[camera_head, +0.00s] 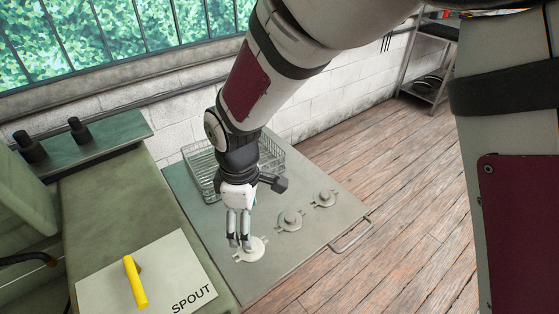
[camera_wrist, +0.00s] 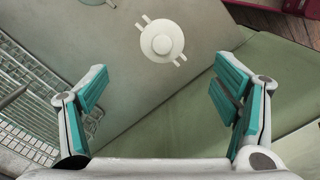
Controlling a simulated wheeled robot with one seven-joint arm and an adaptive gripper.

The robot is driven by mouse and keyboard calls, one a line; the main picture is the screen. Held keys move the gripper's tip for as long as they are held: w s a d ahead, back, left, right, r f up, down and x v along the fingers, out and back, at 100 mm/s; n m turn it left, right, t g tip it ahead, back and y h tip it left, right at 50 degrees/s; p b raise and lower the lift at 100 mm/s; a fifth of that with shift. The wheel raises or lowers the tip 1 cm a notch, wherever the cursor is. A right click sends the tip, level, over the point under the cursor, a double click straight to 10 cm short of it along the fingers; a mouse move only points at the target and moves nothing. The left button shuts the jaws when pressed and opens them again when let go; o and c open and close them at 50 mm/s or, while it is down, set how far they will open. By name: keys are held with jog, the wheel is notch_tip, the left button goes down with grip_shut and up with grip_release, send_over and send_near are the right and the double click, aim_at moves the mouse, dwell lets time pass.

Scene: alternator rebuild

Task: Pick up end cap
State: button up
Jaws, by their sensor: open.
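A pale round end cap (camera_head: 254,253) with a raised centre and small tabs lies flat on the grey-green worktop. My gripper (camera_head: 240,243) points down just above its far left side, and the fingers hide part of it. In the wrist view, the end cap (camera_wrist: 162,41) lies beyond the fingertips, near the top and roughly centred between them. My gripper (camera_wrist: 160,85) is open, with teal pads wide apart and nothing between them. Two similar greyer round parts lie to the right, a nearer one (camera_head: 290,220) and a farther one (camera_head: 323,198).
A wire basket (camera_head: 268,160) stands behind my gripper; it also shows at left in the wrist view (camera_wrist: 40,110). A green bench at left bears a board (camera_head: 180,270) marked SPOUT with a yellow piece (camera_head: 135,282). A metal handle (camera_head: 351,236) edges the worktop.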

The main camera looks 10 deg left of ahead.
aim_at(257, 252)
jog(key=f+p, duration=0.1)
jog(key=f, duration=0.8)
jog(key=shift+s+f, duration=0.1)
jog(key=shift+s, duration=0.1)
jog(key=c, duration=1.8)
jog(key=shift+d, duration=0.1)
jog(key=shift+c, duration=0.5)
